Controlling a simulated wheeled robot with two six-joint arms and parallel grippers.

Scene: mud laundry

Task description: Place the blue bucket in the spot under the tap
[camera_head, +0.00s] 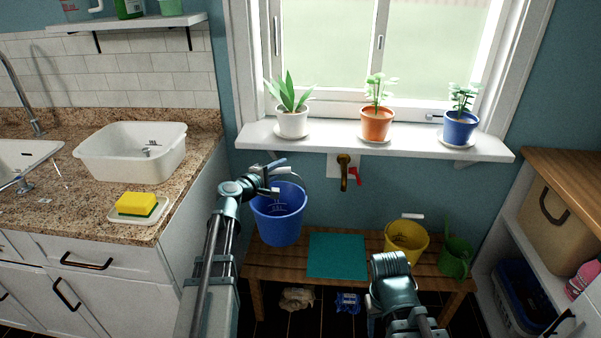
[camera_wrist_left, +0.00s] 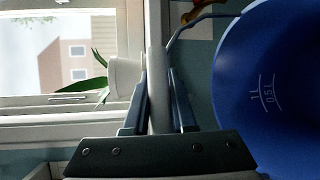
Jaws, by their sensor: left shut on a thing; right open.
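The blue bucket (camera_head: 278,215) is upright above the left end of the wooden bench; I cannot tell whether its base touches it. My left gripper (camera_head: 275,181) is shut on the bucket's handle above the rim. In the left wrist view, the fingers (camera_wrist_left: 157,95) close around the handle's pale grip (camera_wrist_left: 157,70), with the bucket wall (camera_wrist_left: 285,90) to the right. The brass tap (camera_head: 344,172) with a red lever is on the wall below the sill. A teal square mat (camera_head: 337,256) lies below it on the bench, bare. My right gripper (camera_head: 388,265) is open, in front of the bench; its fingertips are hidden.
A yellow bucket (camera_head: 404,242) and green watering can (camera_head: 455,257) stand on the bench (camera_head: 270,262), right of the mat. The sill (camera_head: 375,139) with several potted plants juts out above the tap. A counter (camera_head: 85,214) bounds the left, shelves (camera_head: 530,200) the right.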

